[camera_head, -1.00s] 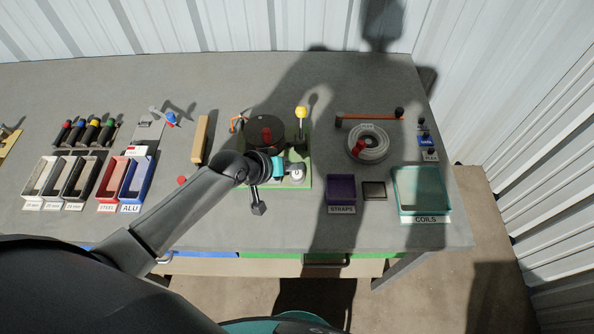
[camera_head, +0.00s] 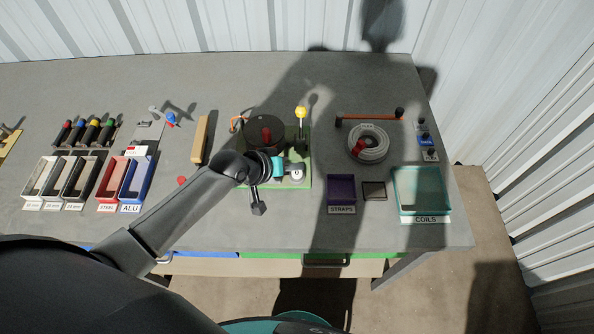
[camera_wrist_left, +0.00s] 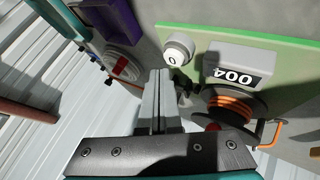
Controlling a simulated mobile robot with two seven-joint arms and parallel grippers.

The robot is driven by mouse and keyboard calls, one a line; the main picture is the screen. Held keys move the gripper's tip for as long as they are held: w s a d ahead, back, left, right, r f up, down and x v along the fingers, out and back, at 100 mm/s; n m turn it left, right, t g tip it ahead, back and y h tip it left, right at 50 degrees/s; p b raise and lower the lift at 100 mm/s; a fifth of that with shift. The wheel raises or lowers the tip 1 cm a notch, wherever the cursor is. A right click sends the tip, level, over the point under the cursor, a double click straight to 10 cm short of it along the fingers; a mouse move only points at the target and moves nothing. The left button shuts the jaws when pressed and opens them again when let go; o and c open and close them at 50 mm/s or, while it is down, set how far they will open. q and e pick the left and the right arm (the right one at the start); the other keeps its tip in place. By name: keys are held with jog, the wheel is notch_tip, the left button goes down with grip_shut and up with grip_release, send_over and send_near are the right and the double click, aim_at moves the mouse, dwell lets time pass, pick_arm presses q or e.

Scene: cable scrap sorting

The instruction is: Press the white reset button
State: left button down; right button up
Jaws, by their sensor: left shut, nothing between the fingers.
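The white reset button (camera_wrist_left: 178,49) is a round white cap marked "0" in the left wrist view, on the green plate (camera_wrist_left: 290,45) next to the counter box reading 004 (camera_wrist_left: 240,68). In the head view the button (camera_head: 297,174) shows at the plate's front right. My left gripper (camera_wrist_left: 158,74) is shut and empty. Its fingertips are close to the button, just below and left of it in the wrist view. I cannot tell whether they touch it. In the head view my left gripper (camera_head: 287,169) reaches over the plate from the left and hides part of it. My right gripper is not in view.
A dark winding drum (camera_head: 264,134) and a yellow-knobbed lever (camera_head: 301,113) stand on the same plate. A purple strap tray (camera_head: 341,181), a grey cable coil (camera_head: 374,154) and a teal coil bin (camera_head: 424,207) are to the right. Bare table lies in front.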

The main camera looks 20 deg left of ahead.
aim_at(294, 176)
pick_arm(q)
jog(key=shift+f, duration=0.15)
jog(key=shift+f, duration=0.3)
jog(key=shift+f+b, duration=0.45)
dwell(0.6)
dwell(0.3)
jog(key=shift+r+p, duration=0.9)
jog(key=shift+p, duration=0.15)
notch_tip(294, 176, up, 5)
jog(key=p, duration=0.5)
